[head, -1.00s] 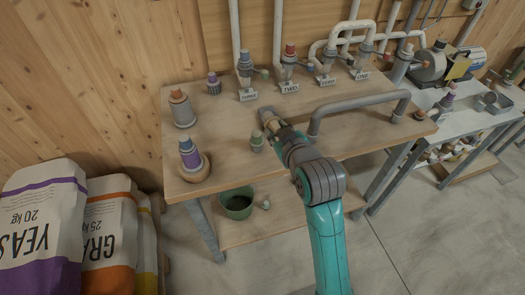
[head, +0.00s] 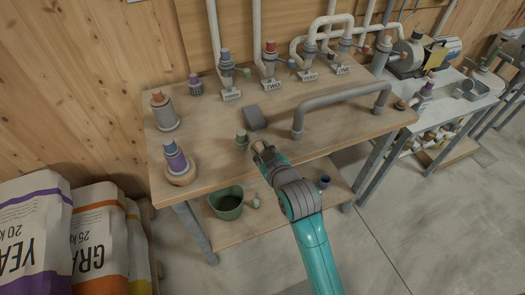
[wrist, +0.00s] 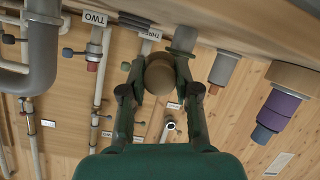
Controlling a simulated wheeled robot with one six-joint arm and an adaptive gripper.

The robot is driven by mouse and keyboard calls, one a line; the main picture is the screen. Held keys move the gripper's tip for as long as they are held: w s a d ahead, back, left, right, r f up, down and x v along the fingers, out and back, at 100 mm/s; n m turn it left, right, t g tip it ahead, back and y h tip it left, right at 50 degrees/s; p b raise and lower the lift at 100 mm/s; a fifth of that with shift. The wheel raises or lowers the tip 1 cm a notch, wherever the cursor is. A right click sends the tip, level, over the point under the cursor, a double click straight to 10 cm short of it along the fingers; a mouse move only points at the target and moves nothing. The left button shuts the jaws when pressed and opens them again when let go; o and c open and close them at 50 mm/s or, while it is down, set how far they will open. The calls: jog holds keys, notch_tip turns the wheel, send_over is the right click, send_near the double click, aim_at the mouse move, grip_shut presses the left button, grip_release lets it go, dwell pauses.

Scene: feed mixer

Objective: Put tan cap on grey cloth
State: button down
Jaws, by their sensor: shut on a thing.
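A tan cap (wrist: 160,74) is between the fingertips of my gripper (wrist: 158,82) in the wrist view. My gripper is shut on it. In the head view the tan cap (head: 259,147) shows at the tip of my gripper (head: 261,150), by the front edge of the workbench. A dark grey flat piece (head: 254,117), which looks like the grey cloth, lies on the bench beyond my gripper, apart from the cap.
A grey pipe handle (head: 340,105) arches at the right. A purple bottle (head: 175,158) and grey canister (head: 164,115) stand left. Labelled valves line the back. A green bucket (head: 226,203) sits below.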

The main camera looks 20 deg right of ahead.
jog(key=shift+f, duration=0.5)
jog(key=c, duration=0.8)
grip_release()
jog(key=shift+c, duration=0.2)
